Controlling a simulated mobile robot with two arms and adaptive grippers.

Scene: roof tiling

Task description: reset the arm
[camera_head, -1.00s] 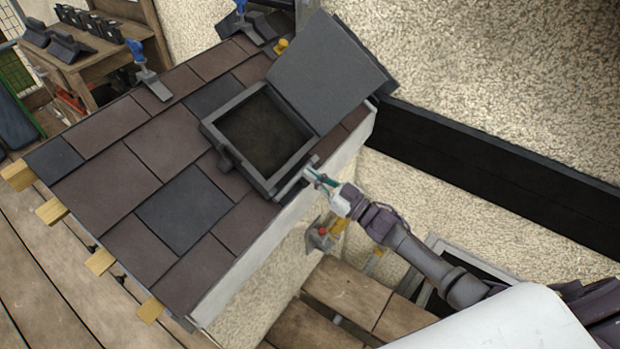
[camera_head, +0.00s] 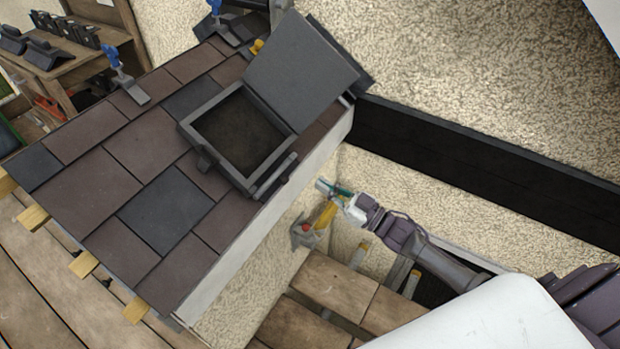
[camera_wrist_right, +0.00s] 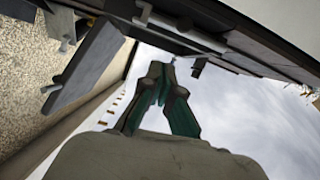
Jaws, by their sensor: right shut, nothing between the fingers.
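My right gripper (camera_head: 328,187) is shut and empty. It hangs in the gap just right of the roof's white edge board, apart from the roof, with its arm coming in from the lower right. In the right wrist view its green-lined fingers (camera_wrist_right: 163,72) meet at the tips. The roof hatch (camera_head: 236,140) has a square dark frame, and its lid (camera_head: 300,72) stands open, tilted toward the upper right. My left gripper is not in view.
Brown and dark tiles (camera_head: 167,208) cover the sloping roof. Blue-handled tools (camera_head: 125,80) rest near its upper edge. A workbench (camera_head: 75,68) with dark pieces stands upper left. A tool with a yellow handle (camera_head: 325,214) is beside my gripper. Wooden planks (camera_head: 335,285) lie below.

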